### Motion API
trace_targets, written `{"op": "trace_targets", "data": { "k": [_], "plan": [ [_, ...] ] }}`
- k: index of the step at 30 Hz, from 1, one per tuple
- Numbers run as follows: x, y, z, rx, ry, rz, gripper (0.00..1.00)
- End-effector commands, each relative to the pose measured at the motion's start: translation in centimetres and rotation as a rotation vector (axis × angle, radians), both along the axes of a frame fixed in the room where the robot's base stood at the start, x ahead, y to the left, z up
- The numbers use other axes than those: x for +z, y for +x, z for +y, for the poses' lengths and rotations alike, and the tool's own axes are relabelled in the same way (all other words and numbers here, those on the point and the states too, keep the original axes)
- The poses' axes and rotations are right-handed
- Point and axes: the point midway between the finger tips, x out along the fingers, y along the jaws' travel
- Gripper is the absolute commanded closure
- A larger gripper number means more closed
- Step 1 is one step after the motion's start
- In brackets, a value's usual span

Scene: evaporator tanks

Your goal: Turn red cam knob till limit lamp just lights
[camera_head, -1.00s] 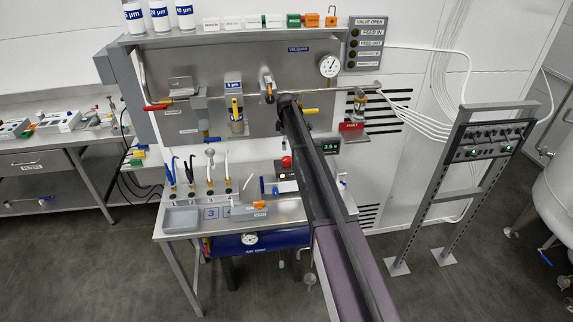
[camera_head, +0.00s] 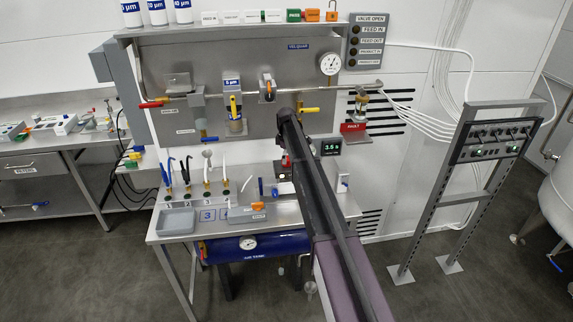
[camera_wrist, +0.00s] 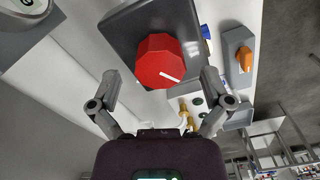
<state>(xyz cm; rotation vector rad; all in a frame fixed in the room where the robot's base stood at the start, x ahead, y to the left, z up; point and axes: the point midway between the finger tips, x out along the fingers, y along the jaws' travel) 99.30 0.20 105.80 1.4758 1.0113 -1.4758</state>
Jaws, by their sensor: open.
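The red cam knob (camera_wrist: 161,61) is a faceted red knob with a white pointer line, mounted on a dark grey box (camera_wrist: 125,28) in the wrist view. The line points toward the lower right of the picture. My gripper (camera_wrist: 160,76) is open, with one finger on each side of the knob's near edge and visible gaps to it. In the head view a bit of red (camera_head: 285,161) shows beside my arm on the bench; my arm hides most of that spot and my gripper. I cannot clearly make out the limit lamp.
A box with an orange knob (camera_wrist: 245,60) stands right of the red knob in the wrist view. A display reading 3.5 (camera_head: 330,147) stands right of my arm. Coloured-handled fittings (camera_head: 207,180) and a grey tray (camera_head: 177,222) occupy the bench's left.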

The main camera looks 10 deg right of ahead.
Motion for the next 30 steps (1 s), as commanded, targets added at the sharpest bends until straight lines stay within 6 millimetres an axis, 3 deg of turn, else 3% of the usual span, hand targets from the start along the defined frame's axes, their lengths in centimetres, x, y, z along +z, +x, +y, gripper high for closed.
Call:
{"op": "trace_targets", "data": {
  "k": [6, 19, 20, 27, 28, 30],
  "plan": [
    [-1.15, 0.0, 0.01, 0.0, 0.0, 0.0, 0.01],
    [-1.26, 0.0, 0.01, 0.0, 0.0, 0.0, 0.01],
    [-1.26, 0.0, 0.01, 0.0, 0.0, 0.0, 0.07],
    [-1.26, 0.0, 0.0, 0.0, 0.0, 0.0, 0.78],
    [-1.26, 0.0, -0.01, 0.0, 0.0, 0.0, 0.84],
    [-1.26, 0.0, -0.01, 0.0, 0.0, 0.0, 0.83]
  ]
}}
